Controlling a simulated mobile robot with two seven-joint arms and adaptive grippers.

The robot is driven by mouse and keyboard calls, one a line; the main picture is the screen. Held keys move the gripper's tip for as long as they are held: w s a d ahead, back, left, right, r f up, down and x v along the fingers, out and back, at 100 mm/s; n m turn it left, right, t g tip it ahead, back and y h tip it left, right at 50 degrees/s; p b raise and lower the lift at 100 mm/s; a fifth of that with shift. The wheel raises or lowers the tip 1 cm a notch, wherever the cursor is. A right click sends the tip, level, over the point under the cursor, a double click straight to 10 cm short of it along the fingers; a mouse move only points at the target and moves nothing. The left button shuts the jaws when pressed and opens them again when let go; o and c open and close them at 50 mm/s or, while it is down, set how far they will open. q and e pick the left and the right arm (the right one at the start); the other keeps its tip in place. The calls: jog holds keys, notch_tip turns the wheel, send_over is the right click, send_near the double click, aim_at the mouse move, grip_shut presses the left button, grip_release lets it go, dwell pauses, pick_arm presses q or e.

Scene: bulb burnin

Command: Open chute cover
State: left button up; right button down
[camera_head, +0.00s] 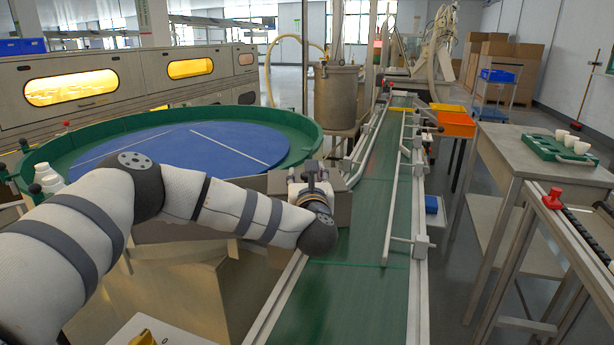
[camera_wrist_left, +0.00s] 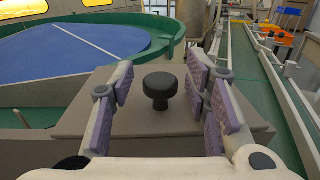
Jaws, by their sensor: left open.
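The chute cover is a grey-brown flat panel (camera_wrist_left: 88,117) with a black round knob (camera_wrist_left: 160,88) standing up from it, seen in the left wrist view. My left gripper (camera_wrist_left: 162,92) is open, with one purple-padded finger on each side of the knob. Gaps show between the pads and the knob. In the head view my left gripper (camera_head: 310,172) is over the panel (camera_head: 342,200) between the turntable and the conveyor. My right gripper is not in view.
A blue round turntable (camera_head: 185,150) with a green rim lies behind the panel. A green conveyor (camera_head: 375,215) with metal guide rails (camera_head: 393,200) runs along its right. A table with a green tray (camera_head: 560,148) and white cups stands farther right.

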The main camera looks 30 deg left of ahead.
pick_arm(q)
jog(key=shift+w, duration=0.1)
grip_shut()
